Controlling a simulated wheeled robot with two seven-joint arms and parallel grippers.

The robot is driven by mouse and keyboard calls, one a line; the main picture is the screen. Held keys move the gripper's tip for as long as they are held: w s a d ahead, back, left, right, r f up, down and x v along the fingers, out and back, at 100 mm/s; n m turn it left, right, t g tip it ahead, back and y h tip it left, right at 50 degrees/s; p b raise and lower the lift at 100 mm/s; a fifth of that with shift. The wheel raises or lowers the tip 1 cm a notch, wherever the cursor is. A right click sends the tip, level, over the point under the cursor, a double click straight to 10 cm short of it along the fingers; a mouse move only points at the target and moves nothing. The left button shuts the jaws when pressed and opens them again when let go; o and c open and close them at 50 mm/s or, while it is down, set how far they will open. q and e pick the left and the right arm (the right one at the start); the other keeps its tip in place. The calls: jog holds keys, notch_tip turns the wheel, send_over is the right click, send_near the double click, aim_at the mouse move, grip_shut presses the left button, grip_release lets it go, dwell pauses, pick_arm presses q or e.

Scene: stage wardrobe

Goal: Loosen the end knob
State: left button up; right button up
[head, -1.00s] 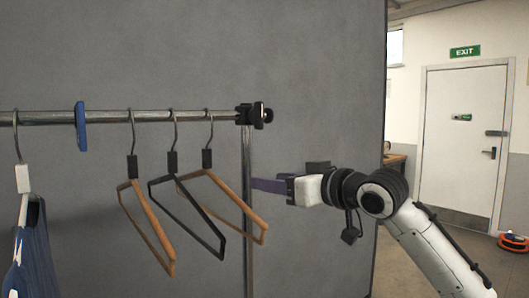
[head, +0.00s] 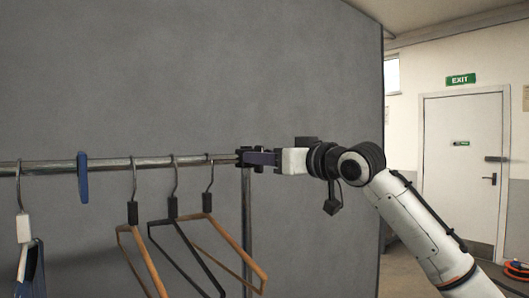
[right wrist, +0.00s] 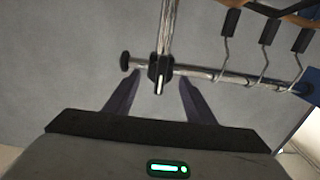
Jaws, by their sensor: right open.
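A black clamp (right wrist: 160,68) joins the chrome rail and the upright at the rack's end. A round black knob (right wrist: 125,60) sticks out left of the clamp in the right wrist view. In the head view the knob is mostly hidden by my gripper; the clamp (head: 243,151) shows at the fingertips. My right gripper (head: 250,158) reaches in from the right at rail height. In the wrist view its dark fingers (right wrist: 160,77) are open, one each side of the clamp, with the knob beside the left fingertip. I cannot tell whether they touch. My left gripper is not in view.
Several hangers (head: 133,213) hang on the rail (head: 105,164) left of the clamp. A blue marker (head: 83,178) and a blue garment (head: 30,270) are farther left. A grey panel (head: 200,70) stands close behind; a white door (head: 462,160) is at right.

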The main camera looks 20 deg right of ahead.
jog(key=shift+w+a, duration=0.15)
jog(key=shift+w, duration=0.25)
jog(key=c, duration=1)
jog(key=shift+s+a+f+n, duration=0.1)
jog(key=shift+n, duration=2.9)
jog(key=shift+a+f+n, duration=0.1)
jog(key=shift+f+n, duration=0.05)
jog(key=shift+n, duration=2.85)
jog(key=shift+s+a+f+n, duration=0.1)
jog(key=shift+n, duration=2.9)
